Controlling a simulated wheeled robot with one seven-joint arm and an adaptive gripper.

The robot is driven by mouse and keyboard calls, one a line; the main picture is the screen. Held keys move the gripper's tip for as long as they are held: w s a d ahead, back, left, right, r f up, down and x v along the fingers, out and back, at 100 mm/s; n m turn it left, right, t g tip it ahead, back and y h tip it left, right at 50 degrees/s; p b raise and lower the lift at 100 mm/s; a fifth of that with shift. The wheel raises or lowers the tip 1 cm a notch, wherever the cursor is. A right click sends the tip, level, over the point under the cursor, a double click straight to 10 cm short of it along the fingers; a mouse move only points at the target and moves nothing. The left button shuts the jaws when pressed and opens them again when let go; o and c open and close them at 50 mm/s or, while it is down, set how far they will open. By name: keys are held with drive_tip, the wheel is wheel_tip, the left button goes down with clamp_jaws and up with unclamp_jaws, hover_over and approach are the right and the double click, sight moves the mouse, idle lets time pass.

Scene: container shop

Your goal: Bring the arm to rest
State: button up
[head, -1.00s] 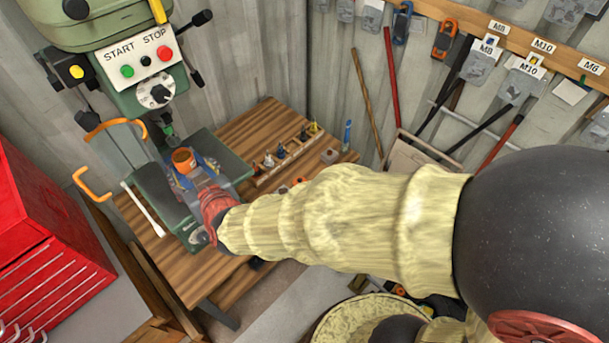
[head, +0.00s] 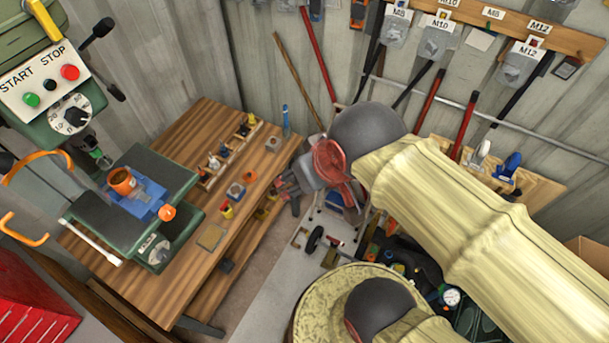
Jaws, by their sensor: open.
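My gripper (head: 291,187) shows in the head view at the middle, at the end of my pale yellow sleeved arm. It is in the air beside the right edge of the wooden workbench (head: 185,268). Its fingers are small and partly blurred against the background; they are open, and I see nothing between them. The arm reaches in from the lower right, bent at a dark round joint near the gripper.
A green drill press (head: 62,130) with a vise holding an orange cup (head: 122,181) stands left. A rack of small tools (head: 231,155) lies on the bench. Tools hang on the back wall. A red tool chest (head: 35,305) is lower left. Clutter lies under my arm.

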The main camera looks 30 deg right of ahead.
drive_tip(key=shift+f, duration=0.15)
wheel_tip(320, 180, down, 12)
drive_tip(key=b, duration=1.2)
drive_tip(key=shift+c, duration=0.3)
idle(0.8)
